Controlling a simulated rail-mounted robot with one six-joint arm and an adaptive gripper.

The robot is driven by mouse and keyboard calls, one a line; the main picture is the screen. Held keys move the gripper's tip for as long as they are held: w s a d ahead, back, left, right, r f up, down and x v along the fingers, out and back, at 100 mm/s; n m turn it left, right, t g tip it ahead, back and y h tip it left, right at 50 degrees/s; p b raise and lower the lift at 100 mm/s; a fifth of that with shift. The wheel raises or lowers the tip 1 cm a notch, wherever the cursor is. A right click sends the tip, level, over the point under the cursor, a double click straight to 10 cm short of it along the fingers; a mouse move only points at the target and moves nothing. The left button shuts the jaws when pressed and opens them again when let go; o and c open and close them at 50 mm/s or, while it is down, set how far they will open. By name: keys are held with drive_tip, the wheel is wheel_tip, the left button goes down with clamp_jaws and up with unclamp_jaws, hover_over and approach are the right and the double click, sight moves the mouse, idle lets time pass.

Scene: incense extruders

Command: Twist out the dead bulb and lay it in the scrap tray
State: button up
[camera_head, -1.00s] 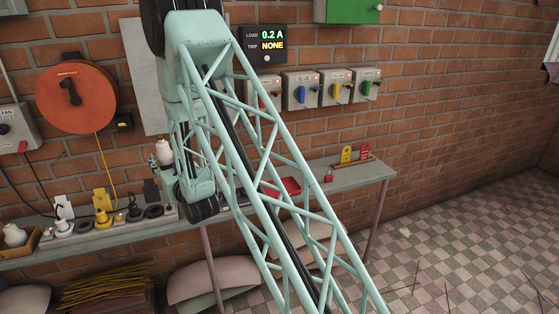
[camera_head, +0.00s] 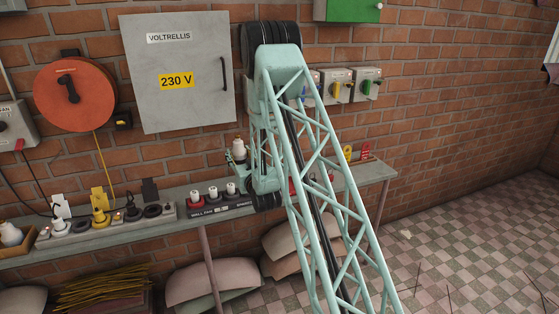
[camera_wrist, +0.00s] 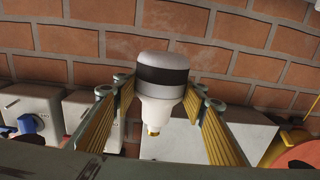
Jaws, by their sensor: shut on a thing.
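My gripper (camera_head: 238,157) is shut on a white bulb (camera_head: 239,145) and holds it above the back shelf, in front of the wall. In the wrist view the bulb (camera_wrist: 162,85) has a dark band near its rounded end and a brass tip at the other. The yellow ribbed finger pads (camera_wrist: 160,105) stand on both sides of it. A red item (camera_head: 291,187) on the shelf is mostly hidden behind my arm; I cannot tell whether it is the scrap tray. A wooden-sided box (camera_head: 18,248) at far left holds another white bulb (camera_head: 11,233).
The shelf (camera_head: 150,229) carries a socket strip (camera_head: 80,231) with plugs and a dark spares rack (camera_head: 222,205). Behind are the grey 230 V cabinet (camera_head: 180,75), an orange reel (camera_head: 75,95) and switch boxes (camera_head: 366,84). The tiled floor at right is mostly clear.

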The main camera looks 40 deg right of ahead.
drive_tip(key=s+d+f+h, duration=0.1)
drive_tip(key=s+d+f, duration=0.1)
drive_tip(key=d, duration=0.6)
drive_tip(key=s+d+f+m+h+b, duration=0.1)
drive_tip(key=s+d+f, duration=0.2)
drive_tip(key=d, duration=0.6)
drive_tip(key=shift+s+d+f+m+g, duration=0.15)
drive_tip(key=shift+s+m+g, duration=0.2)
drive_tip(key=shift+s, duration=0.4)
drive_tip(key=shift+f, duration=0.2)
drive_tip(key=shift+f+b, duration=1)
drive_tip(key=shift+f, duration=4.7)
drive_tip(key=o, duration=0.9)
